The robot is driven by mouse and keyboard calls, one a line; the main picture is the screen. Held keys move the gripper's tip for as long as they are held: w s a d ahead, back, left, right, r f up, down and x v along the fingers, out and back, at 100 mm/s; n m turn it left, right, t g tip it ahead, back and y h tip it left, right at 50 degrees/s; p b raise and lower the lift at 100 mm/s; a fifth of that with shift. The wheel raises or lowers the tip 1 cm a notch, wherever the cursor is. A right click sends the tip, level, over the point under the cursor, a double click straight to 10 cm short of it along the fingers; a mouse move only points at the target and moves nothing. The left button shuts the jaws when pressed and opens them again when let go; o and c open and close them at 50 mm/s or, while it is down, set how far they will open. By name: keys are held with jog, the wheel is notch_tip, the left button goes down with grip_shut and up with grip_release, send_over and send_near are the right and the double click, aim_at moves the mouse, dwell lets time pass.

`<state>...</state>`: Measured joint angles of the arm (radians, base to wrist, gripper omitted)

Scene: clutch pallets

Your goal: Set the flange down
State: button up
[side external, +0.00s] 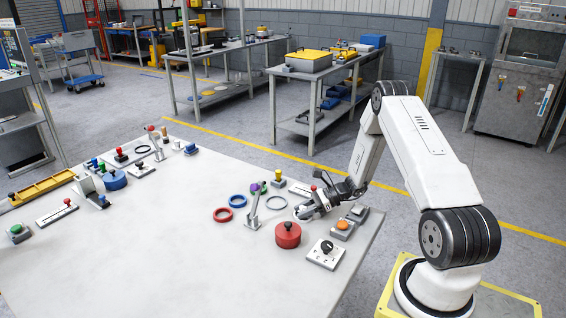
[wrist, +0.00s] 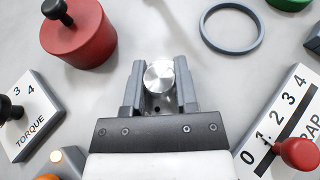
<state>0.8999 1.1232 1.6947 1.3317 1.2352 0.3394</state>
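The flange (wrist: 158,76) is a shiny silver piece with a round hub, seen from above in the wrist view. Its hub sits between the two fingers of my gripper (wrist: 160,82), which appear to touch it on both sides. A grey part with small dark holes shows just below the hub. In the side view my gripper (side external: 311,209) is low over the right part of the white table, with the pale flange (side external: 304,212) at its tips. I cannot tell whether the flange touches the table.
A red cylinder (side external: 288,236) with a black knob and a TORQUE dial box (side external: 325,254) stand nearby. An orange button box (side external: 342,228) is right of the gripper. A grey ring (wrist: 232,27) lies ahead. The table (side external: 190,265) is clear at front left.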

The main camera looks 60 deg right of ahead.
jog(key=o, duration=0.4)
jog(key=shift+o, duration=0.2)
jog(key=shift+r, duration=0.1)
jog(key=shift+r, duration=0.1)
jog(key=shift+v, duration=3.75)
